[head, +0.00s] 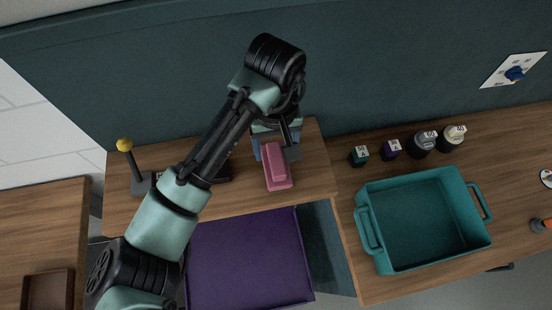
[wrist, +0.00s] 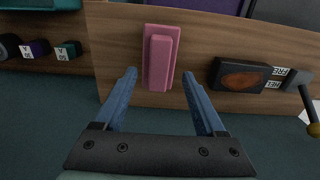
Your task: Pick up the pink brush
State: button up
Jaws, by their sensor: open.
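The pink brush (head: 277,168) lies on the wooden counter below the dark wall in the head view. In the wrist view the pink brush (wrist: 160,58) shows as a flat pink block with a narrower raised bar along it. My gripper (wrist: 159,75) is open, with one blue finger on each side of the brush's near end in the picture. I cannot tell how far the fingertips are above the counter. In the head view my gripper (head: 272,146) is at the brush's wall-side end, partly hidden by the wrist.
A black box with a brown oval (wrist: 240,75) sits right of the brush in the wrist view. A yellow-knobbed lever (head: 127,148) stands at the left. A purple drawer (head: 250,260) is below the counter. A teal bin (head: 378,255) and several small containers (head: 422,142) are at right.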

aim_at(276, 159)
jog(key=shift+w+f+p, duration=0.1)
jog(key=shift+f+p, duration=0.5)
jog(key=shift+f, duration=1.5)
jog(key=shift+c, duration=0.3)
grip_shut()
